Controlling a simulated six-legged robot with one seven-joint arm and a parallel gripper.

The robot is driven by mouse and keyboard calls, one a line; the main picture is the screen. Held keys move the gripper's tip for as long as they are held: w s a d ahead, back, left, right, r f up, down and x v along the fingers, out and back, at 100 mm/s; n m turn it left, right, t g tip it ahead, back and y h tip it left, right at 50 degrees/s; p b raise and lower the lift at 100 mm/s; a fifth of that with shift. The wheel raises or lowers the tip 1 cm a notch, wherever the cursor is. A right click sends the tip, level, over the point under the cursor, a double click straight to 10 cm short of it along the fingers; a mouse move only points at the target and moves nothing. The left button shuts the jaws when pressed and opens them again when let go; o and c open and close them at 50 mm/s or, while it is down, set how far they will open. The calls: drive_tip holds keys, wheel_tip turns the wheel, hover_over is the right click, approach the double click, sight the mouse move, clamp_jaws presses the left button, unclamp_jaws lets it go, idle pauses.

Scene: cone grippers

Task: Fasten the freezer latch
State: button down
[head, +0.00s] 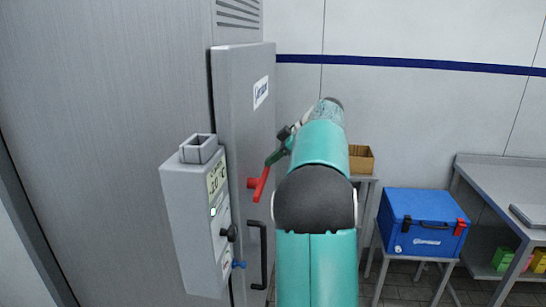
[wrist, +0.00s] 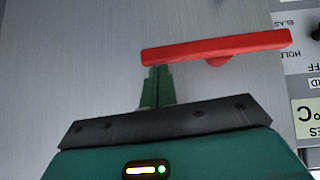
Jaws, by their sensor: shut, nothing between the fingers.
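The freezer latch is a red lever (head: 261,184) on the grey freezer door (head: 240,125). In the head view it hangs tilted downward from its pivot. In the wrist view the red lever (wrist: 215,48) spans the upper right. My gripper (head: 270,162) is at the lever's upper side in the head view. In the wrist view my gripper's green fingers (wrist: 158,74) are together and empty, with their tips at the lever's left end. I cannot tell whether they touch it. My arm hides part of the door's right side.
A grey control box (head: 190,220) with a display and knobs stands left of the latch. A black door handle (head: 257,255) is below it.

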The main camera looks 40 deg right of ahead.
drive_tip(key=shift+f, duration=0.25)
drive_tip(key=shift+d, duration=0.1)
drive_tip(key=shift+r, duration=0.1)
idle(0.3)
